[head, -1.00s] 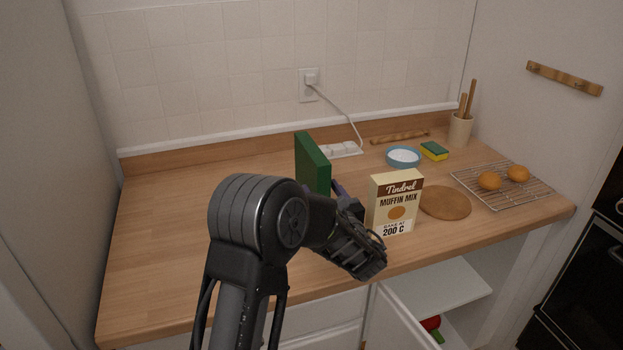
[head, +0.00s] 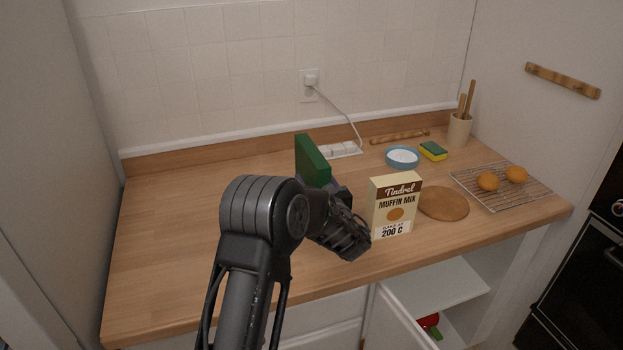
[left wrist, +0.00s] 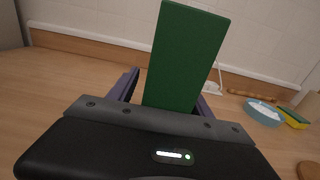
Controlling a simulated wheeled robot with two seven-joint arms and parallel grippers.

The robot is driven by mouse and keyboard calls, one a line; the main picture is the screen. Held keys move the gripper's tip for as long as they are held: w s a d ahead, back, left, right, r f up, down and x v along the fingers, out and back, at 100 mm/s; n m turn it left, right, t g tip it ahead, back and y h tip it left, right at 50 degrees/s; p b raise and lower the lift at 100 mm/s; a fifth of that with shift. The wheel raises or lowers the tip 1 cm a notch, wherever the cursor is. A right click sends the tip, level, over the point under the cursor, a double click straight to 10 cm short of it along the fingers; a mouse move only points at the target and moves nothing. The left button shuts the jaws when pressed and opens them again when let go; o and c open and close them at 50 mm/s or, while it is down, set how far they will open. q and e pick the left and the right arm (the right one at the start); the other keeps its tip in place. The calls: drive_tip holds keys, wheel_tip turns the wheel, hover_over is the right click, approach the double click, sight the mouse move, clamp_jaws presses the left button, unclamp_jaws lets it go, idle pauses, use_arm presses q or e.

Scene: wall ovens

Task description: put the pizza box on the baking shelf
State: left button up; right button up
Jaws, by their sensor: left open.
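A green box (head: 312,160) stands upright on the worktop; no lettering shows on the sides I see, so I cannot tell whether it is the pizza box. My left gripper (head: 338,188) is low behind my forearm in the head view, at the green box, whose lower part it hides. In the left wrist view the green box (left wrist: 186,58) rises between the two purple fingers of my open left gripper (left wrist: 165,92). Whether the fingers touch it I cannot tell. No baking shelf is clearly visible. My right gripper is out of view.
A muffin mix box (head: 396,206) stands just right of my gripper. Beyond are a round board (head: 443,204), blue bowl (head: 402,157), sponge (head: 433,151) and wire rack (head: 520,193) with two round buns. A dark oven (head: 585,285) is at right. The worktop's left is clear.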

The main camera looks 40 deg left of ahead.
use_arm(q)
drive_tip(key=shift+c, duration=0.5)
clamp_jaws()
idle(0.4)
drive_tip(key=shift+r, duration=0.1)
